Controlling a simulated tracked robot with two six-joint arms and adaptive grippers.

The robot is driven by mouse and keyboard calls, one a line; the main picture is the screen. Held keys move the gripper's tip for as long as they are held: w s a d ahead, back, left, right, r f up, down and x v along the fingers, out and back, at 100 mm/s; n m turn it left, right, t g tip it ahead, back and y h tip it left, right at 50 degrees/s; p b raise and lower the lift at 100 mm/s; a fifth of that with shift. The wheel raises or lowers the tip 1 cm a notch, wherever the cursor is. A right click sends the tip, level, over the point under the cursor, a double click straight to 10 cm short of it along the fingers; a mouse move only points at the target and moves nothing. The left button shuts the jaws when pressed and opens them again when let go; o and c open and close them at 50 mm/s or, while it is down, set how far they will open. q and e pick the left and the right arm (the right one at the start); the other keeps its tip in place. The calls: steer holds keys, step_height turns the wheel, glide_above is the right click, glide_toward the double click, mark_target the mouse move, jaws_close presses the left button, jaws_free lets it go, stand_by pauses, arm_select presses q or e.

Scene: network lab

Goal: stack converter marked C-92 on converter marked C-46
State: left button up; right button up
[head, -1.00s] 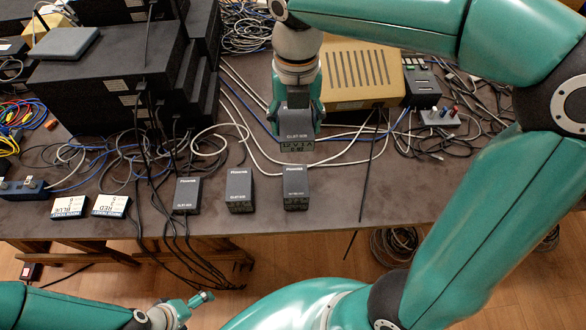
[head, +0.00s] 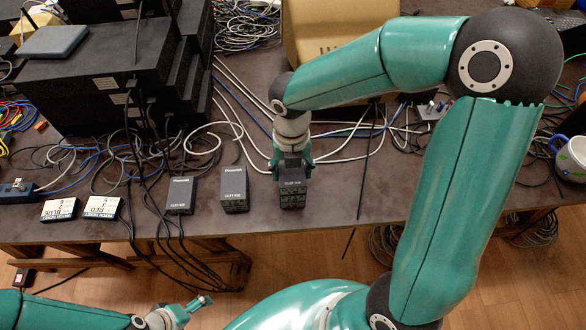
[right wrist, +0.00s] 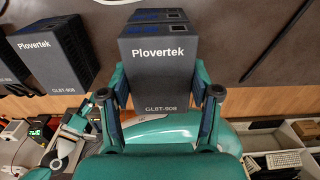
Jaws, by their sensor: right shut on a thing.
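My right gripper (head: 291,160) is shut on a dark box-shaped converter (head: 291,185), whose top reads "Plovertek" in the right wrist view (right wrist: 157,62). The fingers (right wrist: 160,92) grip its two sides. It is over the spot of the rightmost converter in the row, which it almost wholly hides. I cannot tell whether the two touch. Two similar converters stand to the left, one beside it (head: 234,190) and a flatter one farther left (head: 180,195). The C-numbers are not legible now. My left gripper (head: 185,309) is low at the left, its jaw state unclear.
Black stacked units (head: 98,85) stand at the left with cables behind the row. A mug (head: 572,158) is at the right. A black rod-like cable (head: 364,165) runs right of the stack.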

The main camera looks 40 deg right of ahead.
steer(key=shift+f, duration=0.25)
steer(key=o, duration=1.4)
steer(key=shift+r, duration=0.1)
step_height(320, 180, up, 12)
steer(key=shift+p, duration=0.75)
